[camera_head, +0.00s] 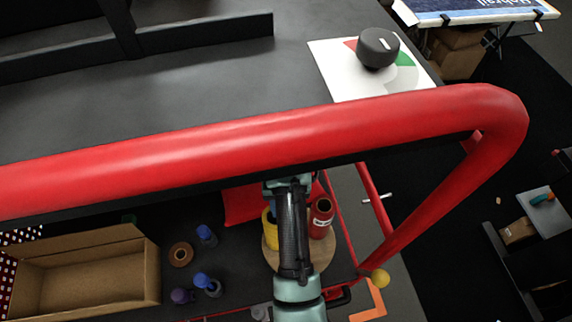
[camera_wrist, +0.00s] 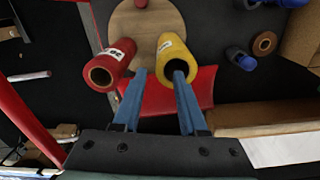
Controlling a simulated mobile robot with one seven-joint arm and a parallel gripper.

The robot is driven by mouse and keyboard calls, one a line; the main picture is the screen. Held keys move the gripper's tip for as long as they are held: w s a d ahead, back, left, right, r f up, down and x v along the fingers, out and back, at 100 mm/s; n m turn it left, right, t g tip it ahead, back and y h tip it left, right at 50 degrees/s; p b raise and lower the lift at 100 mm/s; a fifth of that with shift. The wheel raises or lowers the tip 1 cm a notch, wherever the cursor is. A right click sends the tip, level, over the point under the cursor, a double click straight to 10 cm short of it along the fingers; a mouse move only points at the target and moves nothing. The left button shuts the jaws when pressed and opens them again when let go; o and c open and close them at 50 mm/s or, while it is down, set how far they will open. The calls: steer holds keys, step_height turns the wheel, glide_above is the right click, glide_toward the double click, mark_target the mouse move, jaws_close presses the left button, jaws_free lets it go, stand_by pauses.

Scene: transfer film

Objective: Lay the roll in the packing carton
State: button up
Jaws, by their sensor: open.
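A yellow roll (camera_wrist: 172,52) and a red roll (camera_wrist: 112,62) with a white label stand on a round wooden board (camera_wrist: 138,18). They also show in the head view, the yellow roll (camera_head: 269,230) left of my arm and the red roll (camera_head: 321,217) right of it. My gripper (camera_wrist: 160,73) is open and empty. In the wrist view its right finger overlaps the yellow roll's open end, and its left finger is beside the red roll; contact cannot be told. The open packing carton (camera_head: 143,273) is at the lower left of the head view. My fingers are hidden there.
A tape ring (camera_head: 181,254) and several blue- or purple-capped bottles (camera_head: 207,236) stand between the carton and the board. A thick red rail (camera_head: 250,138) crosses the head view. A red sheet (camera_wrist: 200,88) lies by the rolls. A black knob (camera_head: 378,47) sits on a white plate.

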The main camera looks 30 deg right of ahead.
steer(key=shift+r+p, duration=0.9)
steer(key=shift+r, duration=0.5)
steer(key=shift+f, duration=0.1)
